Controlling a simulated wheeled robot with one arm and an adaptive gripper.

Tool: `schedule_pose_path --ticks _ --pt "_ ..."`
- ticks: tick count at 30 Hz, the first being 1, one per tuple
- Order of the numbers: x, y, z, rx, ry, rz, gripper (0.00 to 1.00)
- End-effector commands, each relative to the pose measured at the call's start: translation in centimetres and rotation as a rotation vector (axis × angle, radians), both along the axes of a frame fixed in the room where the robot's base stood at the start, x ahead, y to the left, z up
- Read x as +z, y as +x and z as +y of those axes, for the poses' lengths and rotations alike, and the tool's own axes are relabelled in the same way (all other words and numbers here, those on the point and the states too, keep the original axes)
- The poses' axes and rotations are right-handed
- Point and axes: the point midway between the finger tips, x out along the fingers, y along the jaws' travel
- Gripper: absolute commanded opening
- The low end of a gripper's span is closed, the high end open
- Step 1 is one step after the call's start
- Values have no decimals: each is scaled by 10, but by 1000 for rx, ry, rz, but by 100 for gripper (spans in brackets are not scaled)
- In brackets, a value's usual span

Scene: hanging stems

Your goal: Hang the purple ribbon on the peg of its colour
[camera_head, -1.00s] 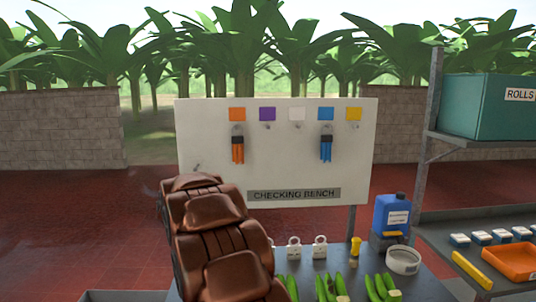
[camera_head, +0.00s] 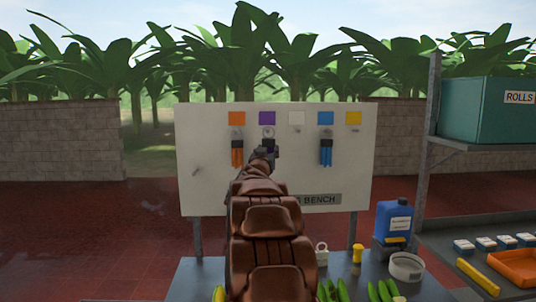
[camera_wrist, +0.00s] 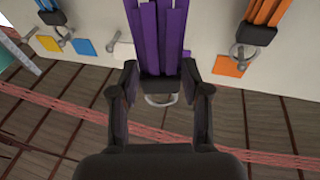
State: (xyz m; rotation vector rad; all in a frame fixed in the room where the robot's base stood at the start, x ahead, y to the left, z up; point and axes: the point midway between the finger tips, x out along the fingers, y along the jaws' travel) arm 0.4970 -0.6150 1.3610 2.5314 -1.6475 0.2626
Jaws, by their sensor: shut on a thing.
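My gripper (camera_head: 263,154) is raised in front of the white board, just below the purple square (camera_head: 267,117). In the wrist view my gripper (camera_wrist: 160,92) is shut on the dark block of the purple ribbon (camera_wrist: 160,30), with a finger on each side. The purple strips run to the top of that picture. A metal ring (camera_wrist: 160,100) projects from the block; in the head view the ring (camera_head: 268,132) shows just under the purple square. The purple peg is hidden or too small to make out, so I cannot tell whether the ring is around it.
An orange ribbon (camera_head: 237,155) and a blue ribbon (camera_head: 326,155) hang on the board (camera_head: 205,190), left and right of my gripper. The white square (camera_head: 297,118) and yellow square (camera_head: 353,118) have no ribbons. A blue jug (camera_head: 394,222) stands on the bench below.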

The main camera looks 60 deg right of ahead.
Motion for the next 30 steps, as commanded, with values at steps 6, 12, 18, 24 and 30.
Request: schedule_pose_path --ticks 6,12,18,24,30 --pt "2 -2 -5 -10 -6 -2 23" --pt "1 4 -12 -9 -6 -2 23" --pt "0 9 -19 -9 -5 -3 23" --pt "0 15 -27 -9 -5 -3 23" --pt "-1 22 -34 -9 -6 -3 23"
